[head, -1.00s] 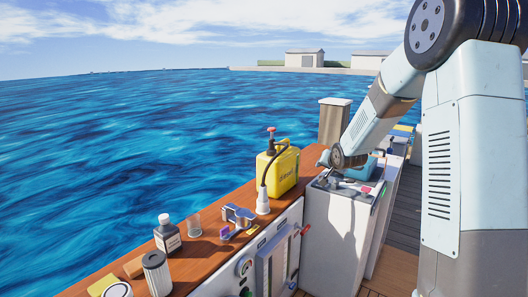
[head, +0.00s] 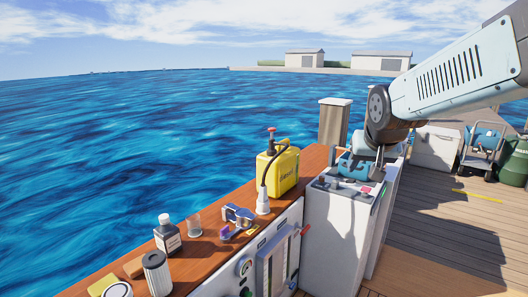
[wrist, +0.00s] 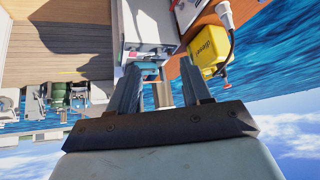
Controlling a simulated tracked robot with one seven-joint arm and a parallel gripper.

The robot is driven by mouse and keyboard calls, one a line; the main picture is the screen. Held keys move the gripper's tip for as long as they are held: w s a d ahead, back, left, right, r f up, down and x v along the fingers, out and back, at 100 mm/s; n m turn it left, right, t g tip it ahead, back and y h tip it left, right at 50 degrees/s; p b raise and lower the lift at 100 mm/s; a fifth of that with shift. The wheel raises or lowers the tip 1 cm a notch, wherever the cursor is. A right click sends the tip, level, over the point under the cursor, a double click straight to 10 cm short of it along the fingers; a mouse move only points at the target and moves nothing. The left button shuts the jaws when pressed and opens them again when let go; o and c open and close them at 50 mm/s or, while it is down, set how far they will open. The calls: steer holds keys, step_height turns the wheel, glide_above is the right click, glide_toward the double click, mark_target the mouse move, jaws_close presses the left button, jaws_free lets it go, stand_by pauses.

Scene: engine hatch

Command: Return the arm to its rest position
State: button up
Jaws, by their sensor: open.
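My arm reaches in from the upper right in the head view and bends down at a dark joint over the white cabinet (head: 333,235). In the wrist view, which is turned upside down, my gripper (wrist: 158,78) has its two grey fingers spread wide. Nothing is held between them. In that view the cabinet (wrist: 147,22) and a blue object (wrist: 148,66) show beyond the fingers. The fingertips are not clear in the head view.
A yellow diesel can (head: 284,172) stands on the wooden ledge (head: 214,250) left of the cabinet. A dark bottle (head: 168,238), a glass (head: 194,225) and a ribbed filter (head: 157,274) stand nearer. Open water lies left; the plank deck (head: 440,240) at right is largely clear.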

steer(key=s+n+g, duration=0.1)
steer(key=s+g, duration=0.1)
steer(key=s, duration=1.4)
steer(key=shift+s+a+f+n+y, duration=0.25)
steer(key=shift+a+n+y, duration=0.05)
steer(key=shift+n, duration=0.1)
